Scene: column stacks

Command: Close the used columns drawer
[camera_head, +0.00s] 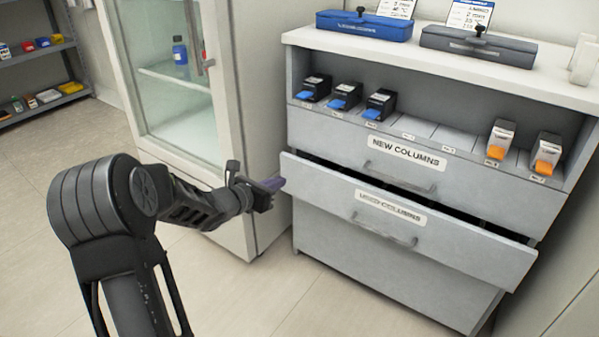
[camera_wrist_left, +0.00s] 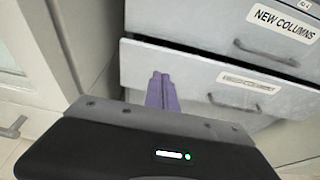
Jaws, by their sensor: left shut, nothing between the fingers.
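The used columns drawer (camera_head: 331,198) stands pulled out a short way from the cabinet, with a dark gap along its top edge. Its label reads "USED COLUMNS" and its bar handle (camera_head: 384,231) is on the front. My left gripper (camera_head: 281,183) is shut and empty, close to the left end of the drawer front in the head view. Its purple fingers (camera_wrist_left: 161,92) show together in the left wrist view, in front of the drawer's left part (camera_wrist_left: 192,72). I cannot tell whether they touch it. My right gripper is not in view.
Above is the new columns drawer (camera_head: 330,133), which looks shut. Several boxes stand on the open shelf, and a blue case (camera_head: 364,25) and a grey case (camera_head: 478,46) sit on the cabinet top. A glass-door fridge (camera_head: 240,90) stands close on the left. The floor in front is clear.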

